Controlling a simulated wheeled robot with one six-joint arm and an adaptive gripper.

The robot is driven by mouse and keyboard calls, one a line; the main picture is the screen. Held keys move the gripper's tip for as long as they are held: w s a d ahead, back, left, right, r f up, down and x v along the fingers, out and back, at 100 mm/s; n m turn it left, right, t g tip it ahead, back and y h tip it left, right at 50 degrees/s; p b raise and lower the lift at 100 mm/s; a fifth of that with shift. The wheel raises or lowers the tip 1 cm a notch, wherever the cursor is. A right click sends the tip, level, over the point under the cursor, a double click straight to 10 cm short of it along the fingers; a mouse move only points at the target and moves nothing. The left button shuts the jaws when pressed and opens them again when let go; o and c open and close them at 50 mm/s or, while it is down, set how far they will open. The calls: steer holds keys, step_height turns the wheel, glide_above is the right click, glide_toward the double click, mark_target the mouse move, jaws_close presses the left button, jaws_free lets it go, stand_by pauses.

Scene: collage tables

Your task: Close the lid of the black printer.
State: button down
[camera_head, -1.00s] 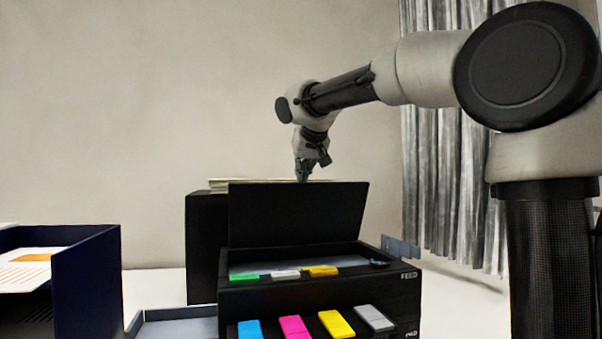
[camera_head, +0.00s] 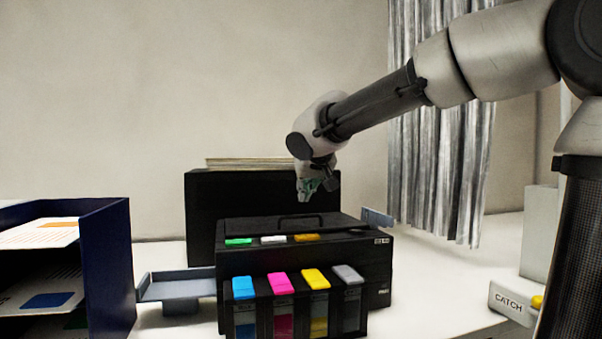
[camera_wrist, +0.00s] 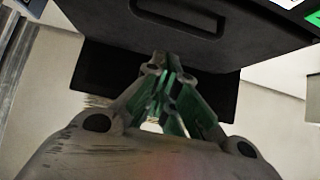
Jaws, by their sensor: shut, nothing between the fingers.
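The black printer (camera_head: 340,265) stands on the table in the middle of the head view, with coloured cartridges at its front. Its lid (camera_head: 265,226) is down, lying nearly flat over the top, with its handle (camera_head: 302,218) facing up. I cannot tell whether a small gap remains under it. My gripper (camera_head: 306,200) is shut and empty, just above and behind the lid's rear part. In the wrist view my gripper (camera_wrist: 163,65) points at the lid, whose handle recess (camera_wrist: 180,15) shows at the top. Whether the fingertips touch the lid is unclear.
A black box (camera_head: 205,215) with papers (camera_head: 250,164) on top stands behind the printer. A dark blue file tray (camera_head: 105,265) stands left, a grey tray (camera_head: 178,285) beside the printer. A box marked CATCH (camera_head: 508,304) is at right. Table between is clear.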

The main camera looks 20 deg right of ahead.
mark_target(294, 217)
steer(key=f, duration=0.1)
steer(key=s+f, duration=0.1)
steer(key=f, duration=0.1)
steer(key=shift+s+f, duration=0.25)
steer(key=shift+s, duration=0.1)
steer(key=shift+s+f, duration=0.2)
steer(key=shift+f, duration=0.4)
steer(key=shift+s+f, duration=0.15)
steer(key=shift+f, duration=0.45)
